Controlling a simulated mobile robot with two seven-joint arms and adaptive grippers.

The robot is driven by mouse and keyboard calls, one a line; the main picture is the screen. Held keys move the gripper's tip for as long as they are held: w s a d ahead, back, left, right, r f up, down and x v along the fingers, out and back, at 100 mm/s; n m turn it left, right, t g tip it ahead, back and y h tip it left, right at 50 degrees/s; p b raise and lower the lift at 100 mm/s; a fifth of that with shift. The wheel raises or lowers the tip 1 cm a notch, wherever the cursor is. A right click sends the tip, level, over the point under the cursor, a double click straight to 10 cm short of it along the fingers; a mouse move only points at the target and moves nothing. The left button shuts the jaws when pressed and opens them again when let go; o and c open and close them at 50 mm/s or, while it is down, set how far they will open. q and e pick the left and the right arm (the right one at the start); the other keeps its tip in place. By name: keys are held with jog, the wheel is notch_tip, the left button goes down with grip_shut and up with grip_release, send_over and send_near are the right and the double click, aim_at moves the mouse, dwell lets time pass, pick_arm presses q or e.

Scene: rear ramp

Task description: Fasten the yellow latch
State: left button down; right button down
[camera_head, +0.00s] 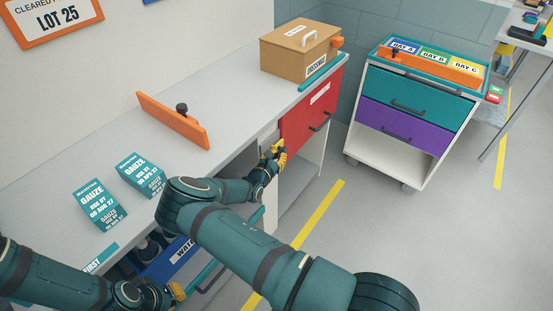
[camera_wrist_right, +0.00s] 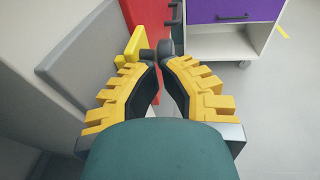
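The yellow latch (camera_wrist_right: 133,46) shows in the right wrist view beside the edge of the red front (camera_wrist_right: 150,15), with a short grey stub and a dark rounded end pointing right. My right gripper (camera_wrist_right: 160,63) has its fingertips right at this dark end. The fingers lean inward with a narrow gap between them; whether they grip the end is unclear. In the head view my right gripper (camera_head: 279,152) is at the left edge of the red front (camera_head: 305,115) under the counter and hides the latch. My left gripper (camera_head: 176,291) is low at left, mostly hidden by its arm.
The counter (camera_head: 225,90) carries gauze boxes (camera_head: 100,205), an orange plate with a dark knob (camera_head: 172,120) and a cardboard box (camera_head: 300,50). A blue bin (camera_head: 170,265) sits below. A cart with teal and purple drawers (camera_head: 405,120) stands right; floor (camera_head: 400,220) between is clear.

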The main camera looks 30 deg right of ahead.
aim_at(286, 148)
jog(key=x, duration=0.5)
jog(key=shift+s+d+r+p, duration=0.25)
jog(key=shift+s+r+p, duration=0.1)
jog(key=shift+r, duration=0.1)
pick_arm(q)
jog(key=shift+s+r, duration=0.1)
jog(key=shift+r, duration=0.25)
